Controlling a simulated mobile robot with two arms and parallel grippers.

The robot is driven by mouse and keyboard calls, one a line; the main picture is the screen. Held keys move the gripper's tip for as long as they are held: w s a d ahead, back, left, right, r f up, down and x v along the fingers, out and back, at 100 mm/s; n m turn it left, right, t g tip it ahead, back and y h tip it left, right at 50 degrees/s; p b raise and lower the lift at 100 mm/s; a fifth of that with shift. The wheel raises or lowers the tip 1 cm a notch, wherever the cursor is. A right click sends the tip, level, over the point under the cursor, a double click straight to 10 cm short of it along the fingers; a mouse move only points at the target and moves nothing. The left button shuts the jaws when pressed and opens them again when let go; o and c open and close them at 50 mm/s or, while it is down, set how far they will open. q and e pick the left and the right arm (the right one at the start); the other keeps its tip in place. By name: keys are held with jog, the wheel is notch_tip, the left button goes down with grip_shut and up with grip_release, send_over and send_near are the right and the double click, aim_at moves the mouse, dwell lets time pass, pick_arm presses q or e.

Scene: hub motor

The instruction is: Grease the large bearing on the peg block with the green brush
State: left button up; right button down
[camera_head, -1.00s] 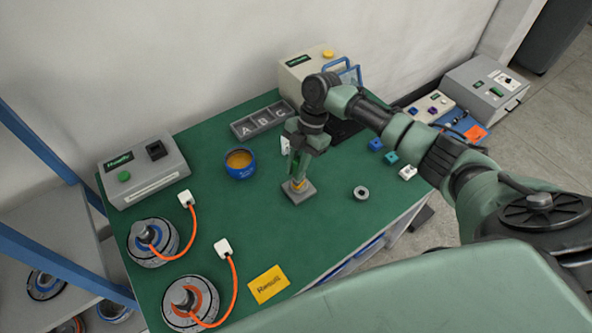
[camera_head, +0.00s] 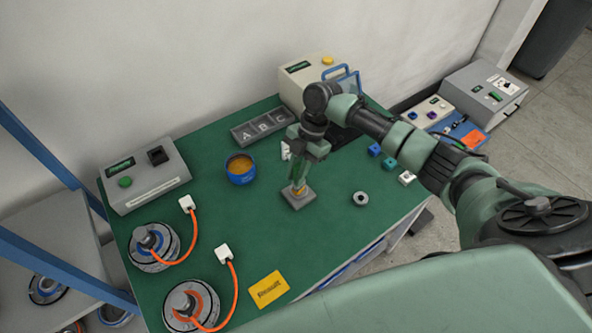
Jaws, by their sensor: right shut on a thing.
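The peg block (camera_head: 305,200) is a grey square plate on the green table. My right gripper (camera_head: 299,172) points down just above it and is shut on the green brush (camera_head: 298,178). The brush's yellowish tip (camera_head: 298,191) is at the middle of the block, where a bearing on the peg is too small and covered to make out. A loose grey ring-shaped bearing (camera_head: 360,198) lies to the right of the block. A blue pot (camera_head: 240,176) with orange-brown grease stands to the left. My left gripper is not in view.
Two hub motors (camera_head: 188,306) with orange cables lie at the front left, near a yellow card (camera_head: 268,289). A grey tester box (camera_head: 145,174) stands at the left. A tray marked A B C (camera_head: 262,124) lies behind. Small blue and teal blocks (camera_head: 389,162) lie to the right.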

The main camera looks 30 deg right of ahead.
aim_at(295, 167)
jog(key=shift+m+t+p, duration=0.55)
jog(key=shift+m+p, duration=0.9)
jog(key=shift+p, duration=0.1)
jog(key=shift+m+t+p, duration=0.55)
jog(key=shift+m+p, duration=0.9)
jog(key=shift+p, duration=0.1)
notch_tip(295, 167, up, 2)
jog(key=shift+r+p, duration=0.25)
jog(key=shift+p, duration=0.9)
jog(key=shift+r, duration=1.25)
jog(key=shift+w+a, duration=0.1)
